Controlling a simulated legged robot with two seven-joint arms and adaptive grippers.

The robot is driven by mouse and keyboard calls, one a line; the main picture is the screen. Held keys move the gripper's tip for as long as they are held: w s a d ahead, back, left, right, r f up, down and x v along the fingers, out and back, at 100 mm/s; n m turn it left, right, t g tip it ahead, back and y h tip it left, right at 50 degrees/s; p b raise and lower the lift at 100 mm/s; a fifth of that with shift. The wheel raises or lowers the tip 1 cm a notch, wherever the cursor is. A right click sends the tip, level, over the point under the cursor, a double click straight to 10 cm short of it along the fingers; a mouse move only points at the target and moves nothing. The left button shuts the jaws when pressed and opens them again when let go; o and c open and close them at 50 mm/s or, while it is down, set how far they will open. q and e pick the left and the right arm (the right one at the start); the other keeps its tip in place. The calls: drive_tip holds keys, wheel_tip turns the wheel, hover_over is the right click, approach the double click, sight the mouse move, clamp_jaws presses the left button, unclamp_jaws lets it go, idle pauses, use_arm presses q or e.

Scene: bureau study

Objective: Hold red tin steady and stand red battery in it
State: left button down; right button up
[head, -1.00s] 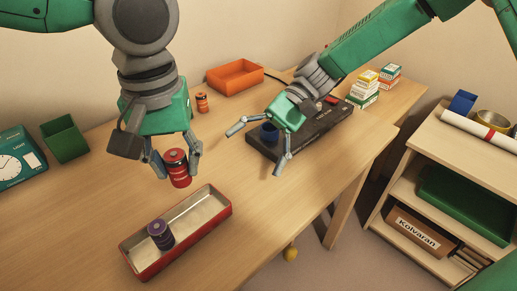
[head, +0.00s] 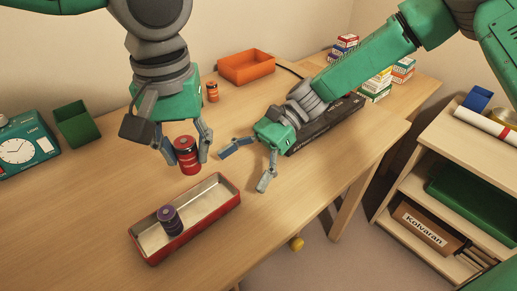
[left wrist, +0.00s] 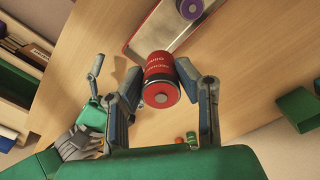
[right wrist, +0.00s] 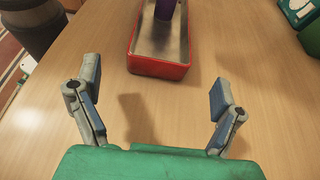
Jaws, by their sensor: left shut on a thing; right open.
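The red tin (head: 222,212) is a long open tray with a pale metal inside, lying on the desk in the head view. A purple battery (head: 170,220) stands in its left end. My left gripper (head: 186,158) is shut on the red battery (head: 187,150), upright just behind the tin; the left wrist view shows the battery (left wrist: 160,72) between the fingers. My right gripper (head: 250,165) is open and empty, to the right of the tin and apart from it. In the right wrist view the tin's short red end (right wrist: 158,68) lies ahead of the spread fingers.
An orange tray (head: 246,68) and a small orange battery (head: 212,92) stand at the back. A green bin (head: 76,124) and a teal clock box (head: 24,150) are at left. A black box (head: 325,125) lies beyond my right gripper. Desk around the tin is clear.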

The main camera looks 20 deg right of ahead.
drive_tip(key=shift+x, duration=2.05)
drive_tip(key=shift+c, duration=0.4)
drive_tip(key=c, duration=1.2)
use_arm(q)
drive_tip(key=shift+f, duration=0.1)
approach(204, 209)
drive_tip(key=shift+f, duration=2.75)
drive_tip(key=c, duration=1.1)
unclamp_jaws()
drive_tip(key=shift+r, duration=0.1)
